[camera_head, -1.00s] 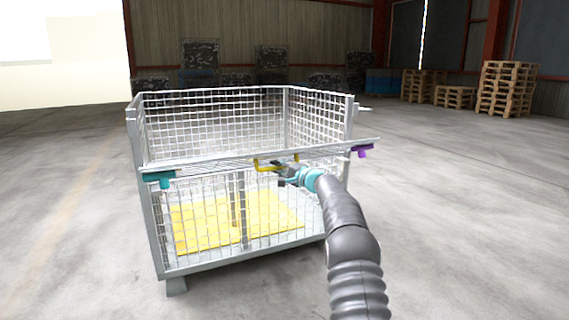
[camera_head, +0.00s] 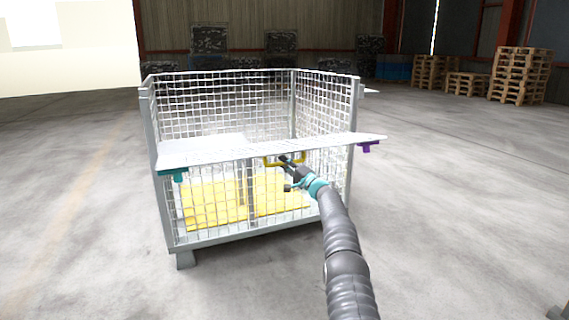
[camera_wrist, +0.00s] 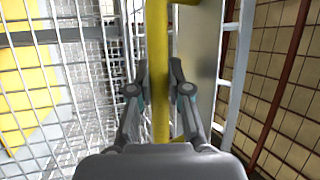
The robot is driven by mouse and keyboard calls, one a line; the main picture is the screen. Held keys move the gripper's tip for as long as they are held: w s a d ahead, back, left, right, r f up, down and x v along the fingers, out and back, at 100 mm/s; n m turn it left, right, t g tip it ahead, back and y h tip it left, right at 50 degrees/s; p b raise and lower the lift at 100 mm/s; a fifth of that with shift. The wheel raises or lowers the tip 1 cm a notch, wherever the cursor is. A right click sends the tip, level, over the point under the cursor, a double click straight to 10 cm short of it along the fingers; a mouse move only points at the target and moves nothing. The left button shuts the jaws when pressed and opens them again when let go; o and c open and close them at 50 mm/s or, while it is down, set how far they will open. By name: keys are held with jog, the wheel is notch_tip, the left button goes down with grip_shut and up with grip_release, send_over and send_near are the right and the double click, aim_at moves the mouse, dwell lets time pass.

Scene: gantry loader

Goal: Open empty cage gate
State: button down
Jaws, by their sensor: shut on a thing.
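The wire mesh cage (camera_head: 164,215) stands on the floor with a yellow panel (camera_head: 210,200) on its bottom and nothing else seen in it. Its front gate (camera_head: 215,153) is folded at mid height, with a flat plate sticking out toward me. A teal latch (camera_head: 179,176) hangs at its left end and a purple latch (camera_head: 368,147) at its right end. My gripper (camera_head: 287,163) is at the yellow handle (camera_head: 300,160) on the gate. In the wrist view, the gripper's fingers (camera_wrist: 160,90) are on both sides of the yellow bar (camera_wrist: 158,35).
Wooden pallets (camera_head: 520,75) are stacked at the back right. Dark mesh crates (camera_head: 209,38) stand along the back wall. The concrete floor (camera_head: 460,210) around the cage is clear.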

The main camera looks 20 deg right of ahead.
jog(key=shift+a+r, duration=0.1)
jog(key=shift+r, duration=0.1)
jog(key=c, duration=1.1)
grip_release()
jog(key=shift+s+r, duration=0.1)
jog(key=shift+s+d+f, duration=0.25)
jog(key=shift+d, duration=0.15)
jog(key=v, duration=1.1)
jog(key=shift+f, duration=0.2)
jog(key=shift+s, duration=0.1)
